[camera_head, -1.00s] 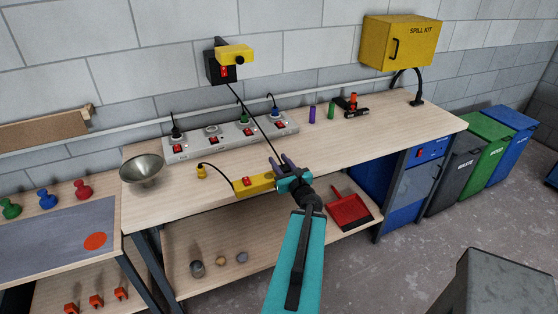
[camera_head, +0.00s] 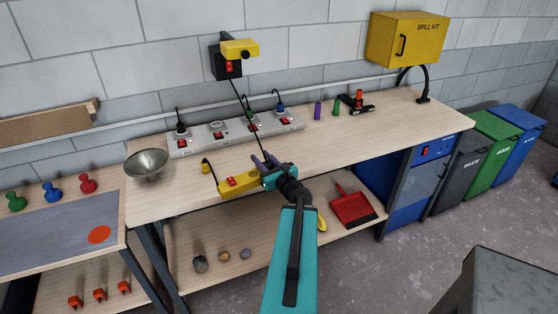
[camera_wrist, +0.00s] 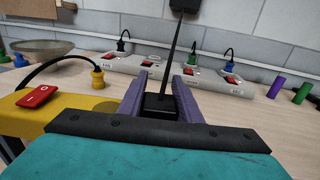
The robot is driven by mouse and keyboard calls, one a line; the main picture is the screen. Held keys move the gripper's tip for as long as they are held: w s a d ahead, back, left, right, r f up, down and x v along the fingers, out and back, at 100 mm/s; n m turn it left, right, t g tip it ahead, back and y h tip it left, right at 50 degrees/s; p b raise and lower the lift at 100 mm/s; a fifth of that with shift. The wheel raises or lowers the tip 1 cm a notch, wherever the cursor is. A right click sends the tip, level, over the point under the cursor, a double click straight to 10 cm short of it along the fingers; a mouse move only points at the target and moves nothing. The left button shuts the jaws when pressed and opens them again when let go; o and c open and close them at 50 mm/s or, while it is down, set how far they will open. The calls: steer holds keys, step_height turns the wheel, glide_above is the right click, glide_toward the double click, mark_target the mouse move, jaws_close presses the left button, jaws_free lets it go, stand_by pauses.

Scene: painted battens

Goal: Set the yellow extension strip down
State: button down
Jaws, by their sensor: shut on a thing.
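The yellow extension strip (camera_head: 240,183) with a red rocker switch is at the bench's front edge, left of my gripper. In the wrist view its near part (camera_wrist: 75,105) fills the left. My gripper (camera_head: 266,163) is shut at the strip's right end; its purple fingers (camera_wrist: 160,98) close around a black block with a cord rising from it. A short black cable joins the strip's left end to a yellow plug (camera_head: 206,168) upright on the bench. Whether the strip touches the bench top (camera_head: 350,135) is unclear.
A grey socket strip (camera_head: 235,133) with plugs runs along the bench's back. A metal bowl (camera_head: 147,164) stands left. Purple and green cylinders (camera_head: 327,109) stand right. A red dustpan (camera_head: 352,208) lies on the lower shelf. The bench's right front is clear.

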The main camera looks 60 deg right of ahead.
steer(key=w+a+n+y+b, duration=0.1)
steer(key=w+a+n+y, duration=0.1)
steer(key=w+a+y, duration=0.2)
steer(key=w+a+n+t+y+b, duration=0.1)
steer(key=w+a+n+y, duration=0.2)
steer(key=w+a, duration=0.5)
steer(key=w+a+f+n+y+b, duration=0.1)
steer(key=w+a+y, duration=0.4)
steer(key=a, duration=0.9)
steer(key=shift+w+a+n+t, duration=0.15)
steer(key=shift+w+n+t, duration=0.15)
steer(key=shift+w+n, duration=0.5)
steer(key=w+a+f+n+g+y+b, duration=0.1)
steer(key=a+n+g+y+b, duration=0.1)
steer(key=a, duration=1.3)
steer(key=w+a+f+n+g+y+b, duration=0.1)
steer(key=a+n+g+y, duration=0.4)
steer(key=a+y, duration=0.4)
steer(key=a+n, duration=0.1)
steer(key=a, duration=0.6)
steer(key=shift+a+f+n+b, duration=0.2)
steer(key=shift+f+n+b, duration=0.15)
steer(key=shift+n+b, duration=0.05)
steer(key=shift+d, duration=0.15)
